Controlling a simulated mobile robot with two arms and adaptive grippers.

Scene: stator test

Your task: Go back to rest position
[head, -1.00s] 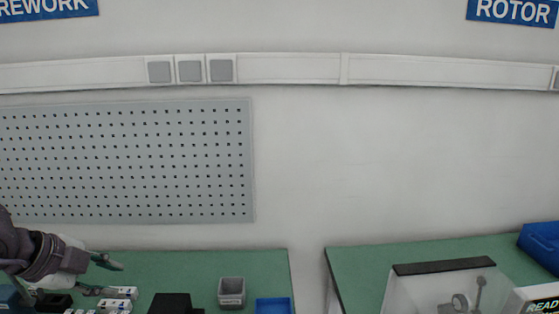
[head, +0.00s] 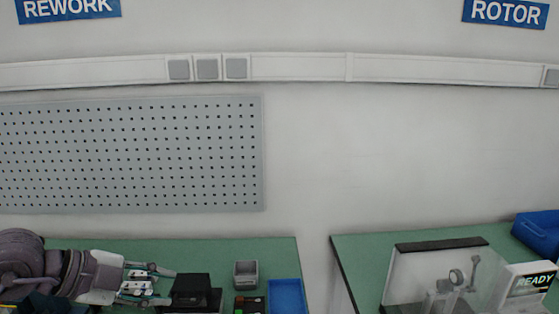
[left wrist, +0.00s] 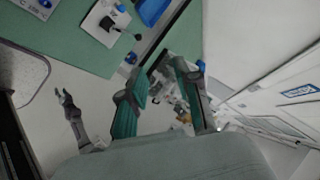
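My left gripper (head: 168,286) reaches in from the left, low over the green rework table (head: 270,250). Its two fingers are apart, with small white parts (head: 138,282) seen between and behind them. In the left wrist view its green-padded fingers (left wrist: 162,90) are spread, with nothing held between them. A second, small grey gripper (left wrist: 64,98), which looks like my right one, shows at the left of the left wrist view with its fingers apart and empty. My right gripper is not in the head view.
Near the left gripper are a black box (head: 190,288), a grey bin (head: 246,274) and a blue tray (head: 286,295). A gap separates this table from the right table, which holds a clear-panelled fixture (head: 440,275), a READY box (head: 530,283) and a blue case (head: 538,232).

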